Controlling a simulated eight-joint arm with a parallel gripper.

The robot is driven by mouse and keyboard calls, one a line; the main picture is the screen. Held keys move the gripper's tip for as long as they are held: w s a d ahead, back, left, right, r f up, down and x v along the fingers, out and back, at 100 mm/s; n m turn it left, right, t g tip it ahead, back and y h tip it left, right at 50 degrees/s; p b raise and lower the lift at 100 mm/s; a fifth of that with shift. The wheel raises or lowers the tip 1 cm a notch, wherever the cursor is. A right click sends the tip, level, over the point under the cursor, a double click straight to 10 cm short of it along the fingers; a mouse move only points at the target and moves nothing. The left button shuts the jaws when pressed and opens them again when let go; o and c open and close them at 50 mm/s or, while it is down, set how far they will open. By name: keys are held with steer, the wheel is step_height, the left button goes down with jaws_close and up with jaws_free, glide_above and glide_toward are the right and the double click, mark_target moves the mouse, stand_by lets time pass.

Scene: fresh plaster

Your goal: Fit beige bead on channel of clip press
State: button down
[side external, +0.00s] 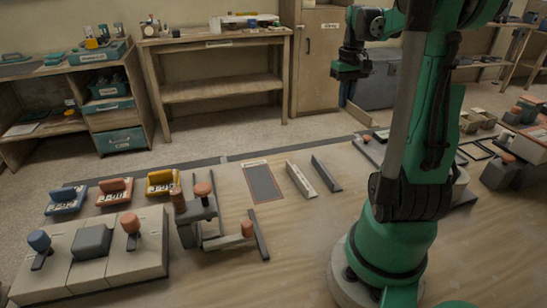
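A long pale strip (301,179), which looks like the beige bead, lies on the bench right of a grey mat. A darker grey strip (326,173) lies beside it, apart from it. A dark press-like device (200,212) with orange knobs and dark rails stands left of the mat; it may be the clip press, but its channel is not clear. My gripper (350,70) hangs high at the upper middle, well above and behind the strips. Its fingers are too small and dark to tell open from shut. It touches none of these things.
A pale base (140,262) with a grey block and knobbed levers stands front left. Blue, orange and yellow numbered blocks (161,183) stand behind it. The grey mat (264,183) is empty. Trays and tools crowd the right side (478,122). The bench front middle is clear.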

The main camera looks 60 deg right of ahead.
step_height(320, 180, up, 5)
steer(key=shift+w+f, duration=0.1)
steer(key=shift+w, duration=0.05)
steer(key=w+a+f, duration=0.3)
steer(key=w+a, duration=0.2)
steer(key=w, duration=0.4)
steer(key=w+a+f, duration=0.2)
steer(key=w+a, duration=0.2)
steer(key=w, duration=0.4)
steer(key=shift+w+a+f, duration=1.35)
steer(key=shift+a+f, duration=0.3)
steer(key=shift+a, duration=0.8)
steer(key=shift+w+a+f, duration=1.4)
steer(key=shift+a+f, duration=0.25)
steer(key=shift+a, duration=0.75)
steer(key=shift+w+a+f, duration=1.35)
steer(key=shift+a+f, duration=0.3)
steer(key=shift+a, duration=0.8)
steer(key=shift+f, duration=0.5)
steer(key=shift+f, duration=0.75)
steer(key=shift+f, duration=0.2)
steer(key=shift+f, duration=0.6)
